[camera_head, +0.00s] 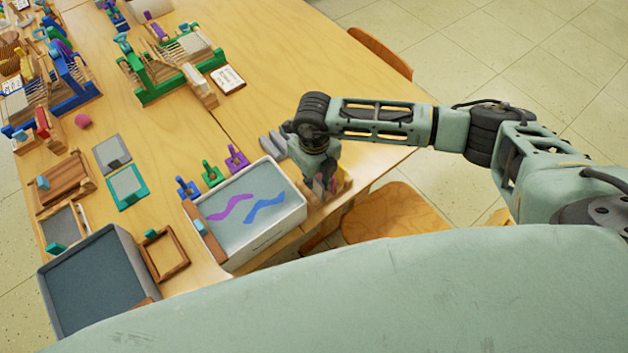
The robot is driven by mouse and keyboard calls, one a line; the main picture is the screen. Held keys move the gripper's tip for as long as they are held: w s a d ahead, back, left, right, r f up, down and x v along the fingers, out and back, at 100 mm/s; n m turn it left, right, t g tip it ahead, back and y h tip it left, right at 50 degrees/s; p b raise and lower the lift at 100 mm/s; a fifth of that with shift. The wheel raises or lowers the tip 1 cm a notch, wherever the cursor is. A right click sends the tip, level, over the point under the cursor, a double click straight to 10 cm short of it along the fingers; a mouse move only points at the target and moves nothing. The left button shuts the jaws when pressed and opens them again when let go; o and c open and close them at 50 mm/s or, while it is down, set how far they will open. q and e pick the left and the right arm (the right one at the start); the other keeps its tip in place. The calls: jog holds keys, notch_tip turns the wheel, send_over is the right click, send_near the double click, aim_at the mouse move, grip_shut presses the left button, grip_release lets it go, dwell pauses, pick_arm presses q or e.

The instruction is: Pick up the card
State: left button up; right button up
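A small white card (228,79) with dark writing and a brown border lies on the table, right of a green wooden rack. A similar white card (11,85) shows at the far left among blue racks. I cannot tell which one the task means. My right gripper (325,185) points down at the table's right front edge, beside a white tray, well apart from both cards. Small coloured things show around its tips, so whether it is open or shut is hidden. My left gripper is not in view.
The white tray (297,214) holds grey-blue water with purple and blue streaks. A dark grey tray (95,285) stands front left. Green (150,96) and blue racks crowd the back left. A wooden chair (395,215) stands at the right. The table's right back is clear.

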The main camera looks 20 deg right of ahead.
jog(key=shift+f, duration=0.15)
grip_shut()
